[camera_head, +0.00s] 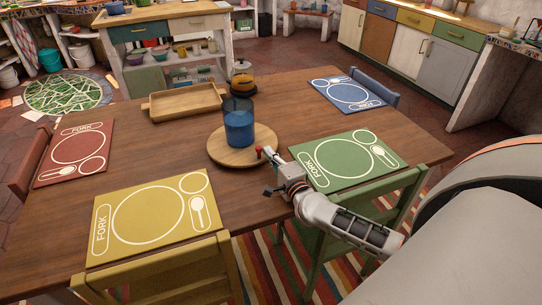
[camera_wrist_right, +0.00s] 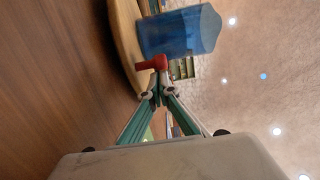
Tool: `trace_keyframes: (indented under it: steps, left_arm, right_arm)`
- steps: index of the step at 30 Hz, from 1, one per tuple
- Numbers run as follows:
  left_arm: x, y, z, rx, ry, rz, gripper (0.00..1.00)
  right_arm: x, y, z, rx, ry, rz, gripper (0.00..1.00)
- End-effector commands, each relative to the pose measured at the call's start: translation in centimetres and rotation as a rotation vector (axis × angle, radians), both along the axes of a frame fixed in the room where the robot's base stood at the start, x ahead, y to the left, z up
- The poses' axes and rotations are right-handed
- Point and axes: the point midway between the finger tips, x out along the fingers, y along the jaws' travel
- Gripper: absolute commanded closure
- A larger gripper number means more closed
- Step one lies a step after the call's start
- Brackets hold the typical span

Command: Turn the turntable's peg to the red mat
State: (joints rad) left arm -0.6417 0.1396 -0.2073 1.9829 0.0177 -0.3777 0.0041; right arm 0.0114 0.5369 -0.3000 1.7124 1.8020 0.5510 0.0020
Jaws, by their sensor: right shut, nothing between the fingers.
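The round wooden turntable (camera_head: 222,151) lies in the middle of the table, with a blue translucent container (camera_head: 239,128) standing on it. Its red peg (camera_head: 259,152) is at the right rim, on the green mat's side. The red mat (camera_head: 77,152) lies at the table's far left. My right gripper (camera_head: 268,160) is shut and empty, low beside the turntable's right edge. In the right wrist view, the red peg (camera_wrist_right: 152,63) is just beyond the fingertips (camera_wrist_right: 158,88); I cannot tell whether they touch. My left gripper is not in view.
A yellow mat (camera_head: 155,215) lies at the front, a green mat (camera_head: 345,160) at right and a blue mat (camera_head: 350,93) at back right. Wood between turntable and red mat is bare.

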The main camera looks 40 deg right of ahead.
Motion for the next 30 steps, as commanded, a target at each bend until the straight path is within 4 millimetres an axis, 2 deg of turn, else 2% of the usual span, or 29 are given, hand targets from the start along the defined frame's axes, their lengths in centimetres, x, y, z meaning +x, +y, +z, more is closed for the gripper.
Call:
trace_keyframes:
  steps: [20, 30]
  left_arm:
    - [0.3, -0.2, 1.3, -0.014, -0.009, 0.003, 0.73]
    - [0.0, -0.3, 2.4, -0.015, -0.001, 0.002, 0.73]
  right_arm:
    - [-0.1, 1.1, 0.2, 0.002, -0.001, -0.067, 1.00]
    - [-0.1, 2.9, 0.4, 0.006, -0.002, -0.181, 1.00]
